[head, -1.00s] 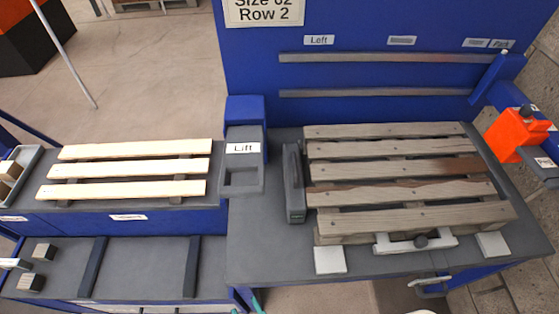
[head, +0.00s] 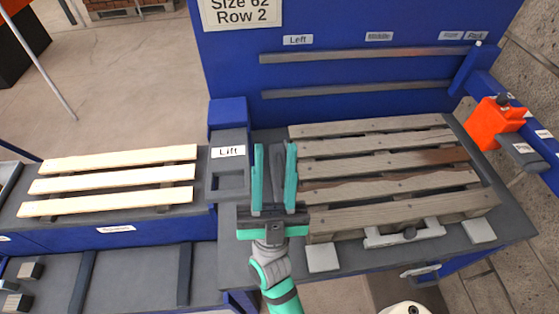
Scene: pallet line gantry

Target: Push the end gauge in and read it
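My gripper (head: 275,150) is in the middle of the head view, with its two teal fingers apart and pointing away from me. An orange unit (head: 494,122) with a black knob stands at the pallet's right end, beside a grey labelled block (head: 519,150). No part's label reads clearly as end gauge, and no reading is legible.
A blue back panel (head: 350,20) with two grey rails stands behind the pallet. A grey box labelled Lift (head: 228,170) is left of my gripper. Pale boards (head: 110,185) lie on the left bench. A white bracket with a dark knob (head: 405,233) sits at the pallet's front edge.

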